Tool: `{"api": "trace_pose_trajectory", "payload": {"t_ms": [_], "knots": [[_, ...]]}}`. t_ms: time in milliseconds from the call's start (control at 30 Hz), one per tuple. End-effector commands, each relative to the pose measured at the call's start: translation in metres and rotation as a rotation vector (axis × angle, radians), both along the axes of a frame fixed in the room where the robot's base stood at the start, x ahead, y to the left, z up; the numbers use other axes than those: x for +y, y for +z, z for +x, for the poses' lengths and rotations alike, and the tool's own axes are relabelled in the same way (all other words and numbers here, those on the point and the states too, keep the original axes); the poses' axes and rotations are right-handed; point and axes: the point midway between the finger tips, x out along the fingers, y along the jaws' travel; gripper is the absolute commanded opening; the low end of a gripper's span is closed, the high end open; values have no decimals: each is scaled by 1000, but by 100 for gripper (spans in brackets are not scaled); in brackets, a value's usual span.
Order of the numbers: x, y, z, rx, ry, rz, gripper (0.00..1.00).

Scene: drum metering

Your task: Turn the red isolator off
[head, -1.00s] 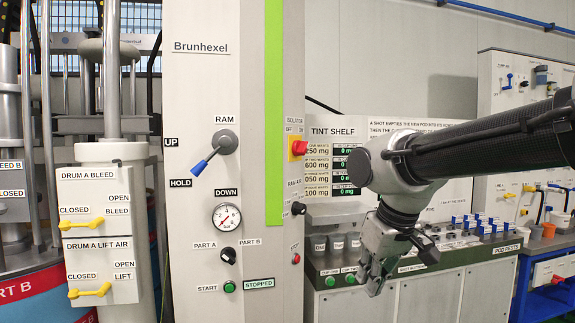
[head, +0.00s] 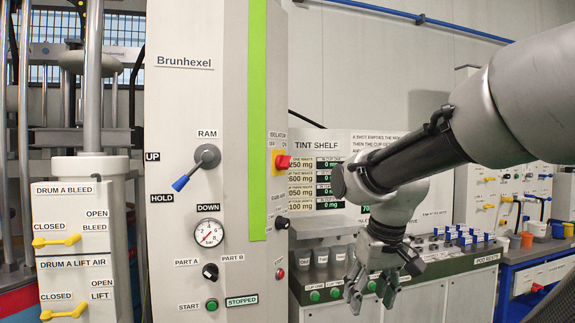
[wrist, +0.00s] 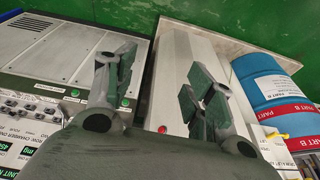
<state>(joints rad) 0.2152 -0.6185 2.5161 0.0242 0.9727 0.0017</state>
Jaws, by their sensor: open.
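The red isolator (head: 283,162) is a red handle on a yellow plate, on the right side face of the grey Brunhexel cabinet (head: 186,95). An ISOLATOR label with OFF and ON marks sits above it. The handle points out sideways to the right. My gripper (head: 372,290) is open and empty, pointing down, to the right of the cabinet and lower than the isolator, not touching it. In the wrist view my open gripper (wrist: 155,95) shows its fingers spread; I cannot make out the isolator there.
The tint shelf (head: 335,300) with cups and green buttons stands behind my gripper. A blue lever (head: 180,183), a gauge (head: 208,233) and a black knob (head: 210,271) are on the cabinet front. A blue and red drum (wrist: 270,85) shows in the wrist view.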

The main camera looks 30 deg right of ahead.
Motion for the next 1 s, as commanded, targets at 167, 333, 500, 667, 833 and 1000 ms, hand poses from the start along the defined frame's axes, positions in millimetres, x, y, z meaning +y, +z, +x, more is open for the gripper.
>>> {"api": "trace_pose_trajectory", "payload": {"t_ms": [167,333,500,667,833,1000], "knots": [[-20,2,47,14,-405,330,64],[-39,43,145,-102,-826,871,64],[-61,134,239,-234,-983,1402,64],[-48,221,274,-267,-927,1720,64],[-37,241,279,-206,-932,1836,64],[-22,240,299,-200,-935,1835,64]]}}
